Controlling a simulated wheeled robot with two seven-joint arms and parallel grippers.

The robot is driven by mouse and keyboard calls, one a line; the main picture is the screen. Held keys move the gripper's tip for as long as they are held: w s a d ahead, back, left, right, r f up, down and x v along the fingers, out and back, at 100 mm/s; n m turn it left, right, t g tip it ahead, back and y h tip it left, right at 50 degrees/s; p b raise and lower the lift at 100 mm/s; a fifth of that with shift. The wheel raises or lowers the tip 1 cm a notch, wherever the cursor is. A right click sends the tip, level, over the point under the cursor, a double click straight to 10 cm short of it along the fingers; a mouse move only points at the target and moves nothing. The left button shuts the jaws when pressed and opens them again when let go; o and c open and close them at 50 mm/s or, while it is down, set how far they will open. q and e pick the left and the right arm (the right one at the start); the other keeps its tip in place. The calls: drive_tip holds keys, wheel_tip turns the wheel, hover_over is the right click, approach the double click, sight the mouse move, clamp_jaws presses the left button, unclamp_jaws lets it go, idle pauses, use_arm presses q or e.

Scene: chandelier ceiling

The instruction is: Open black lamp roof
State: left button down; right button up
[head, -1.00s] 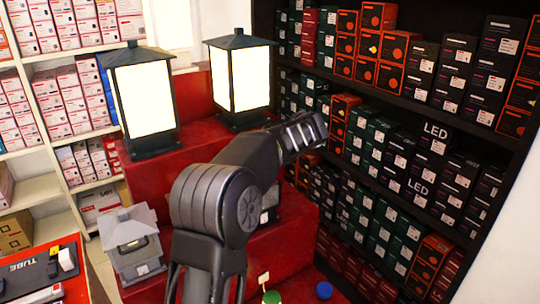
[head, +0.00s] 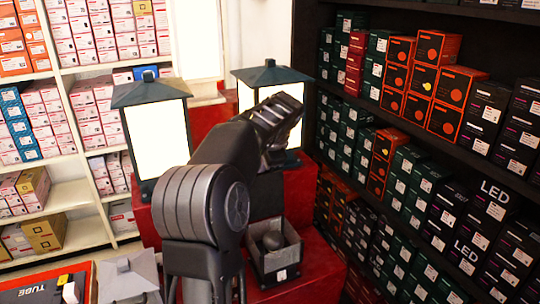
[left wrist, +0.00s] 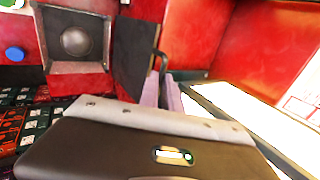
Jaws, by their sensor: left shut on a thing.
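A small lamp body (head: 258,274) with dark grey walls stands open on the red steps, with a round dark bulb (head: 272,240) inside. Both also show at the upper left of the left wrist view, the body (left wrist: 75,66) and the bulb (left wrist: 76,40). A dark panel, apparently the black roof (left wrist: 132,48), stands raised beside the opening; it also shows behind the body in the head view (head: 265,203). My left gripper (left wrist: 163,82) is shut on a thin dark loop or edge beside this panel; the exact contact is unclear. The arm hides its fingers in the head view.
Two tall lit lamps stand behind, one at left (head: 158,135) and one partly hidden by my arm (head: 273,75). A grey lamp (head: 128,280) is at lower left. Shelves of boxes (head: 440,120) close off the right side.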

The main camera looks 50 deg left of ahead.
use_arm(q)
drive_tip(key=shift+w+a+r+p, duration=0.2)
drive_tip(key=shift+a+p, duration=0.1)
drive_tip(key=shift+a, duration=0.2)
drive_tip(key=c, duration=1.5)
unclamp_jaws()
drive_tip(key=shift+a+f+h, duration=0.1)
drive_tip(key=shift+h, duration=0.2)
drive_tip(key=shift+c, duration=0.2)
drive_tip(key=shift+d+r, duration=0.2)
drive_tip(key=shift+d, duration=0.05)
drive_tip(key=b+v, duration=0.1)
drive_tip(key=v, duration=0.6)
drive_tip(key=shift+b, duration=0.3)
drive_tip(key=shift+r, duration=0.15)
